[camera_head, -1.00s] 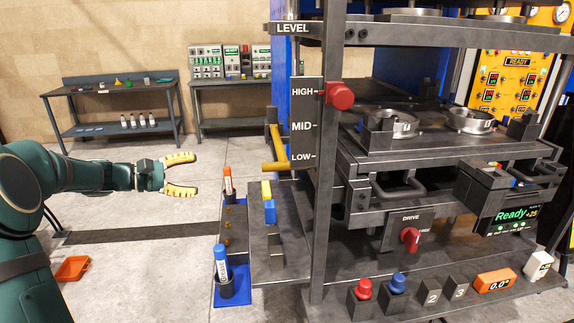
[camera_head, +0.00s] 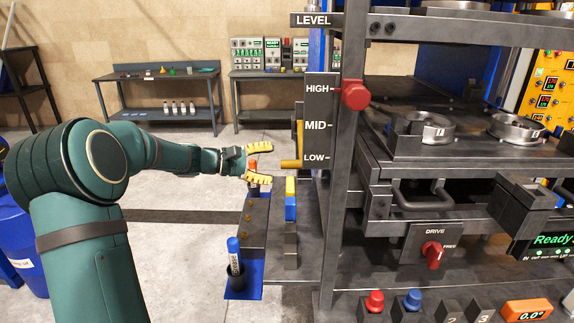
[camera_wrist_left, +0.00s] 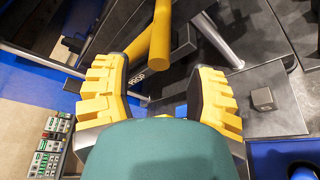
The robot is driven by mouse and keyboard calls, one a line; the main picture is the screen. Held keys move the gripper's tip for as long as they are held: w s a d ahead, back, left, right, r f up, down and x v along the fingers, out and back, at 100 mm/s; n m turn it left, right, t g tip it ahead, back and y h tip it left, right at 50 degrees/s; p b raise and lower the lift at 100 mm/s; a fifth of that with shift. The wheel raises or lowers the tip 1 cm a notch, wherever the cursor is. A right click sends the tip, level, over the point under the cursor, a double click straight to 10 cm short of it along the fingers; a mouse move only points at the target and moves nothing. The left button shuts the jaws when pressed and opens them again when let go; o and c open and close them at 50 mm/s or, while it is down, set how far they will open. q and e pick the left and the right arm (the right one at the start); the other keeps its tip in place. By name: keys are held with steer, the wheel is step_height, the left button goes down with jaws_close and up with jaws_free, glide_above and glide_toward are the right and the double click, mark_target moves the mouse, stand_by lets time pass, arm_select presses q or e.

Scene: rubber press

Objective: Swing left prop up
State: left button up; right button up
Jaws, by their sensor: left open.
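The left prop is a yellow bar beside the press's left post. In the head view its short horizontal end (camera_head: 291,163) sticks out to the left near the LOW mark, below an upright yellow part. In the left wrist view the yellow bar (camera_wrist_left: 161,35) shows just beyond the fingertips, with a PROP label beside it. My left gripper (camera_head: 269,164) has yellow ribbed fingers. It is open and empty, pointing right, with its fingertips just left of the bar's end. In the wrist view the gap between the fingers (camera_wrist_left: 161,66) faces the bar. My right gripper is not in view.
The press frame with a red level knob (camera_head: 355,95) at HIGH stands to the right. Below the gripper are a blue marker (camera_head: 234,256) in a holder and a yellow-and-blue block (camera_head: 291,200). An orange marker (camera_head: 253,165) stands behind the fingers. Workbenches (camera_head: 160,85) stand far back.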

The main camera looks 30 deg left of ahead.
mark_target(278, 164)
arm_select(q)
steer(key=shift+x, duration=2.75)
jaws_close()
